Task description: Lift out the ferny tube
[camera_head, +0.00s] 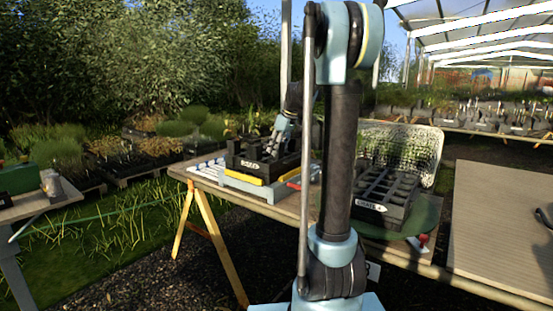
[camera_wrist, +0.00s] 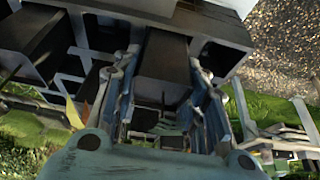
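In the wrist view, my gripper (camera_wrist: 163,75) has one finger on each side of a dark square tube (camera_wrist: 165,58). The fingers lie close along its sides, and I cannot tell whether they press on it. I see no clear ferny leaves on this tube. A yellowish leaf (camera_wrist: 75,112) shows to the left, outside the fingers. In the head view, my gripper (camera_head: 277,143) points down into the black tube rack (camera_head: 252,163) at the table's left. The tubes there are small and partly hidden by the gripper.
A second black rack (camera_head: 385,210) with square cells sits on a green round mat (camera_head: 425,215), right of my arm. A yellow strip (camera_head: 240,178) lies before the first rack. My arm hides the middle of the worktable.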

